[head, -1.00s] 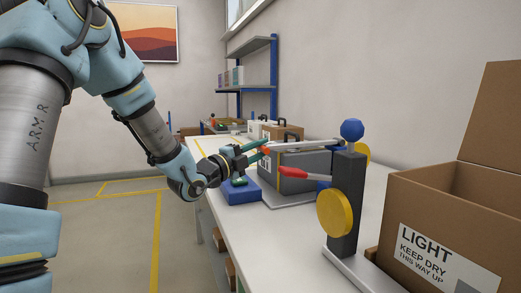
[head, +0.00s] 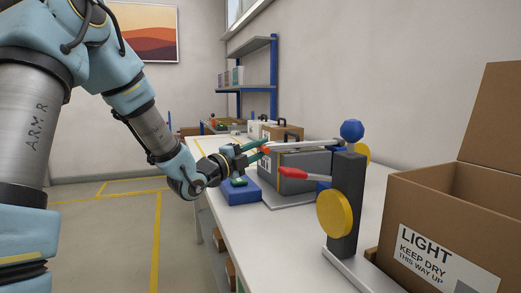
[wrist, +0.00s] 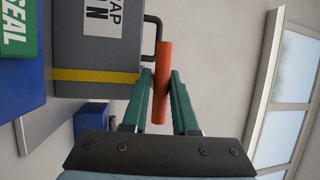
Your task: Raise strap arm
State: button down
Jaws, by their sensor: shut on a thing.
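The silver strap arm (head: 305,146) reaches left from a dark upright post (head: 345,205), nearly level, over a grey case (head: 305,168). At its left end is an orange grip (head: 266,150). My gripper (head: 258,147), with green fingers, is shut on this grip. In the wrist view, the orange grip (wrist: 162,82) stands between the fingertips of my gripper (wrist: 161,88). The case (wrist: 100,55) with a yellow band and a black handle is beside it. The strap arm's far end by the post is not in the wrist view.
The post carries a red lever (head: 305,175), a blue knob (head: 352,130) and a yellow disc (head: 334,214). A blue block (head: 241,193) with a green top lies below my gripper. An open cardboard box (head: 435,225) stands at right. The space above the strap arm looks clear.

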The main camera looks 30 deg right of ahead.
jog(key=r+y+p, duration=0.1)
jog(key=r+p, duration=0.1)
jog(key=r, duration=0.1)
jog(key=r+m+p, duration=0.1)
jog(key=r+p, duration=0.2)
jog(key=d+r+g+y+p, duration=0.1)
jog(key=r+p, duration=0.1)
jog(key=r, duration=0.1)
jog(key=shift+d+r+y, duration=0.1)
jog(key=shift+y, duration=0.2)
jog(key=s+d+r+m+y+p, duration=0.1)
jog(key=s+d+r+y+p, duration=0.1)
jog(key=d+r+p, duration=1.2)
jog(key=shift+r+m+g+y+p, duration=0.3)
jog(key=shift+r+y+p, duration=0.05)
jog(key=shift+y+p, duration=0.5)
jog(key=c, duration=0.8)
grip_release()
jog(key=shift+f, duration=0.15)
jog(key=shift+o, duration=0.2)
jog(key=shift+w, duration=0.1)
